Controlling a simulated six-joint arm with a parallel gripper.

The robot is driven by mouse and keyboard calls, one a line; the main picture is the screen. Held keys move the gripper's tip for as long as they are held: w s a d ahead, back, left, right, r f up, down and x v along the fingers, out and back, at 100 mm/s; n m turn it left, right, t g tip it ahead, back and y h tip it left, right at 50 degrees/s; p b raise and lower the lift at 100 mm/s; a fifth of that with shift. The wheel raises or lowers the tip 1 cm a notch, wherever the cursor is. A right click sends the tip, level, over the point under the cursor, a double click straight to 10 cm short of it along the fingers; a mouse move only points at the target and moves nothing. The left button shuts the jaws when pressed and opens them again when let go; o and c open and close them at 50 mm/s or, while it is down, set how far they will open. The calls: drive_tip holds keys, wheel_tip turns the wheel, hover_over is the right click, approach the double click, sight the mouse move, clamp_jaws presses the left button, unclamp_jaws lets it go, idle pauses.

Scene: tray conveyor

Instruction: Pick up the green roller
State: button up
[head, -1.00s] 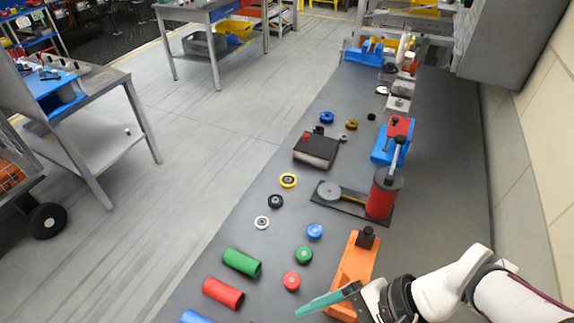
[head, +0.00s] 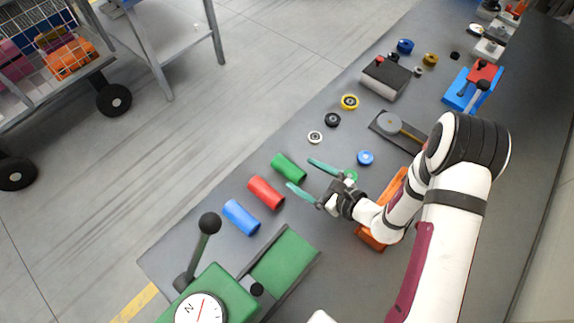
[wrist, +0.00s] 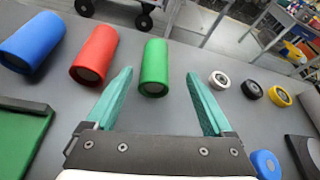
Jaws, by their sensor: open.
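The green roller (head: 289,167) is a short green cylinder lying on the grey bench in the head view. It also shows in the wrist view (wrist: 154,66), a little beyond my fingertips and between their lines. My gripper (head: 306,174) is open and empty, with teal fingers pointing towards the roller from its right side. In the wrist view my gripper (wrist: 157,74) has its two fingers wide apart, and the roller is nearer the left finger. No contact is visible between fingers and roller.
A red roller (head: 266,193) and a blue roller (head: 241,217) lie beside the green one. White (head: 315,137), black (head: 332,120) and yellow (head: 349,102) rings lie beyond. A green gauge machine (head: 222,288) stands at the near edge. Bare bench lies left of the rings.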

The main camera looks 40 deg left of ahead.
sight(294, 172)
drive_tip(key=x, duration=0.3)
drive_tip(key=s+x, duration=0.1)
drive_tip(key=shift+w+a, duration=0.1)
drive_tip(key=shift+a, duration=0.2)
drive_tip(key=shift+w+a+f, duration=0.1)
drive_tip(key=shift+a+f, duration=0.1)
drive_tip(key=shift+a, duration=0.25)
clamp_jaws()
